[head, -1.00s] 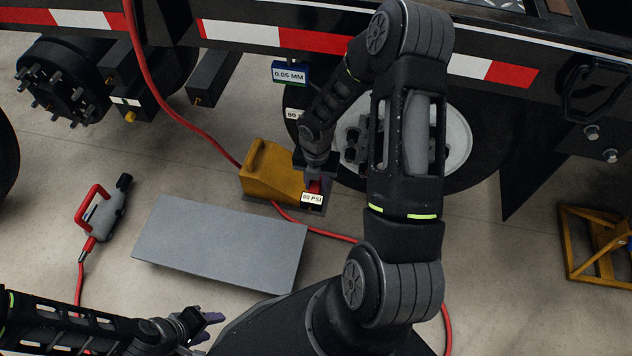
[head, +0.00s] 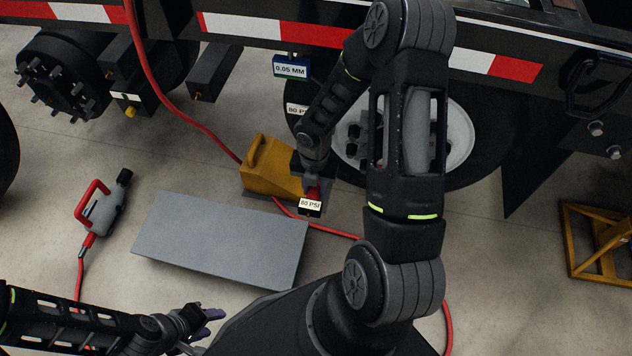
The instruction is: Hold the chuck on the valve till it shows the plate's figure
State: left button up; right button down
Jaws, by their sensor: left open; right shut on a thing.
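My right gripper (head: 314,184) is shut on the air chuck (head: 313,193), a red and black piece with a white readout (head: 310,206) that appears to say 80 PSI. It is beside the right end of the yellow wheel chock, in front of the tire (head: 490,160). The plate (head: 297,110) on the tire is partly covered by my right arm; "80 P" can be read. The valve is hidden, so I cannot tell whether the chuck touches it. My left gripper (head: 208,322) is open and empty at the bottom, left of centre.
The yellow chock (head: 268,160) stands by the tire. A red hose (head: 335,229) runs from near the chuck behind my arm. A grey board (head: 220,240) and a grey tool with red handle (head: 103,208) lie on the floor. A yellow stand (head: 598,240) is right. A sign (head: 291,69) reads 0.05 MM.

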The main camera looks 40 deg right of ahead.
aim_at(311, 199)
jog(key=shift+s+a+b, duration=0.65)
jog(key=shift+s+a, duration=0.35)
jog(key=shift+a, duration=0.3)
jog(key=shift+s+a, duration=0.15)
